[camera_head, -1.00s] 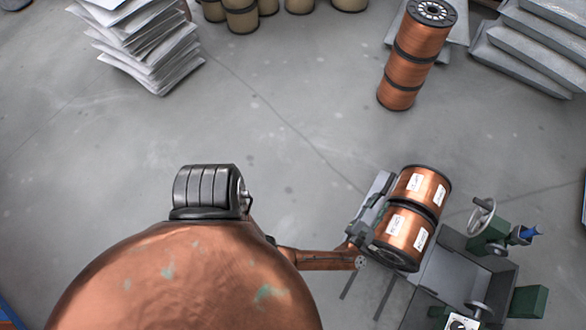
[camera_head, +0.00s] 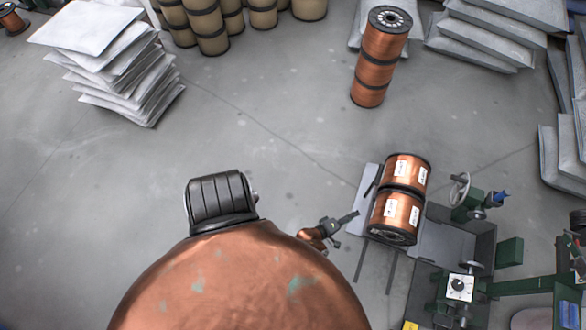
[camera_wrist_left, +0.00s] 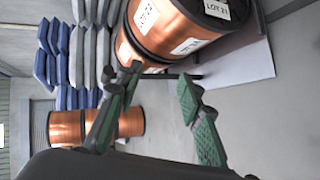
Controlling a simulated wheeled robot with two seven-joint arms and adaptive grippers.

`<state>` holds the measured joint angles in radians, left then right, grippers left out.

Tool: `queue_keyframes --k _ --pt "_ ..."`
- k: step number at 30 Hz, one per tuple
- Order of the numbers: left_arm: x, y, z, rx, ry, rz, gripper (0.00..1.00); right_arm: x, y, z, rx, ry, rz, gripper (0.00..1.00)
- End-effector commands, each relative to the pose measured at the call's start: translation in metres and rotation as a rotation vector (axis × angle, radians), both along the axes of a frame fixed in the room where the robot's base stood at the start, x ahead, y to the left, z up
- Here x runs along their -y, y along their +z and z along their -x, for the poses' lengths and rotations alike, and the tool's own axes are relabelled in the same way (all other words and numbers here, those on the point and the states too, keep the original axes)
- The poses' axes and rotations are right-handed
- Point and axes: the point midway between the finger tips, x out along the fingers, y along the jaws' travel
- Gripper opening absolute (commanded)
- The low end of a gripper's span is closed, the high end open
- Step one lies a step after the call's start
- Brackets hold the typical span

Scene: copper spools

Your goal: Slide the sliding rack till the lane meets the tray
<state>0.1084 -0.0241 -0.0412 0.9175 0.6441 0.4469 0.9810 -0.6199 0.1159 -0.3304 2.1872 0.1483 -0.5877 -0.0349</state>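The sliding rack (camera_head: 369,175) is a pale grey plate right of centre in the head view. Two copper spools with white labels, a far one (camera_head: 408,170) and a near one (camera_head: 395,215), lie on it, hiding most of its lane. The grey tray (camera_head: 448,243) of the green machine is right of the near spool. My left gripper (camera_head: 354,216) is left of the rack, apparently apart from it. In the left wrist view its green-padded fingers (camera_wrist_left: 159,80) are spread and empty, with the spools (camera_wrist_left: 168,32) and rack plate (camera_wrist_left: 238,68) beyond. My right gripper is not visible.
Two dark rails (camera_head: 375,270) run along the floor below the rack. A handwheel (camera_head: 459,190) and a control box (camera_head: 461,287) stand by the tray. A spool stack (camera_head: 378,65) stands behind.

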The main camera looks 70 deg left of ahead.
Motion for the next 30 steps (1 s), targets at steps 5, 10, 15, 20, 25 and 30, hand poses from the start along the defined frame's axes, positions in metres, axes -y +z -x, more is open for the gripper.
queue_keyframes --k 5,10,15,20,25,30 --pt "0.005 -0.006 0.030 -0.101 -0.107 -0.109 0.34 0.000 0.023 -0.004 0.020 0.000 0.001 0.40" --pt "0.008 -0.016 0.062 -0.199 -0.213 -0.210 0.34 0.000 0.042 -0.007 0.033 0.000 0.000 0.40" --pt "0.011 -0.025 0.092 -0.279 -0.306 -0.292 0.34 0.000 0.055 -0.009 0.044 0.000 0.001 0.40" --pt "0.012 -0.032 0.122 -0.354 -0.397 -0.367 0.34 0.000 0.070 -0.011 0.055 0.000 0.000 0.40" --pt "0.013 -0.038 0.155 -0.430 -0.495 -0.441 0.34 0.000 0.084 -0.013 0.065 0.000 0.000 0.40" --pt "0.013 -0.044 0.186 -0.497 -0.584 -0.504 0.34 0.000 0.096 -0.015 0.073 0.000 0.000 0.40"
